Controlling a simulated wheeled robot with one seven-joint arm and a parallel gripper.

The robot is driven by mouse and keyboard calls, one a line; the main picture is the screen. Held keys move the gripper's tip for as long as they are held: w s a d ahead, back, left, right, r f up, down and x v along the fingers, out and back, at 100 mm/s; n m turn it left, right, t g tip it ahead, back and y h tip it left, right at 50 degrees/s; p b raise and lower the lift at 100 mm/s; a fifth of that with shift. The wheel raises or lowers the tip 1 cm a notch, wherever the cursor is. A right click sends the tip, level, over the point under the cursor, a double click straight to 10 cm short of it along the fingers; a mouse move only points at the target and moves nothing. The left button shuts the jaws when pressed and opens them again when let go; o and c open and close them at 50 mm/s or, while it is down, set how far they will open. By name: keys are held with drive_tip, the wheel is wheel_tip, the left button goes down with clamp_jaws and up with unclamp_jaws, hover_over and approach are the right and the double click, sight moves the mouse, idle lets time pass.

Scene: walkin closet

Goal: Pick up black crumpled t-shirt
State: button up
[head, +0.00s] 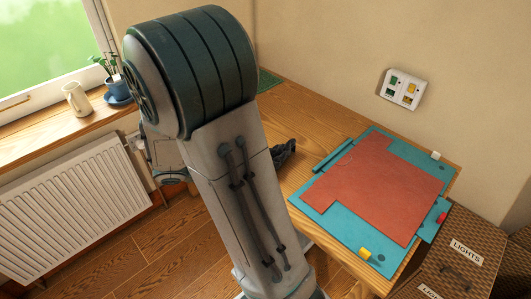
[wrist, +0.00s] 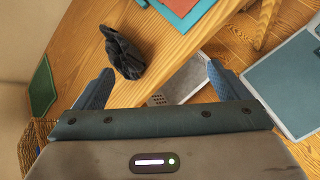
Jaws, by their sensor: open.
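The black crumpled t-shirt (wrist: 122,52) lies on the wooden table (wrist: 80,30), near its edge, in the wrist view. In the head view the t-shirt (head: 284,152) shows as a small dark heap just right of my arm, partly hidden by it. My gripper (wrist: 158,88) is open and empty, its two blue fingers spread wide. The t-shirt is ahead of the fingers and nearer the left one, with no visible contact. In the head view my arm hides the gripper.
A teal and red mat (head: 370,190) covers much of the table to the t-shirt's right. Small blocks sit on its edges. Wicker boxes labelled LIGHTS (head: 465,255) stand at the right. A radiator (head: 70,205) and a windowsill with a jug (head: 76,98) and a plant are at left.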

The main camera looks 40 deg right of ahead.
sight(275, 154)
drive_tip(key=w+d+f+n+t+h+b, duration=0.1)
drive_tip(key=w+f+n+t+h, duration=0.1)
drive_tip(key=w+f+n, duration=0.3)
drive_tip(key=w+d+f+n+t+h+b, duration=0.1)
drive_tip(key=w+f+n+t, duration=0.2)
drive_tip(key=f, duration=0.4)
drive_tip(key=shift+n+g, duration=0.5)
drive_tip(key=shift+g, duration=0.1)
drive_tip(key=x, duration=0.5)
drive_tip(key=p+x, duration=0.1)
drive_tip(key=x, duration=0.2)
drive_tip(key=shift+s+d+r, duration=0.1)
drive_tip(key=shift+s+d, duration=0.1)
drive_tip(key=shift+d, duration=0.1)
drive_tip(key=d, duration=0.1)
drive_tip(key=d+p, duration=0.1)
drive_tip(key=d, duration=0.1)
drive_tip(key=d+p, duration=0.1)
drive_tip(key=shift+w+d+f, duration=0.15)
drive_tip(key=shift+w+f, duration=0.1)
drive_tip(key=shift+f, duration=0.1)
drive_tip(key=shift+w+d+f, duration=0.15)
drive_tip(key=shift+d+f, duration=0.1)
drive_tip(key=shift+d, duration=0.2)
drive_tip(key=c, duration=1.1)
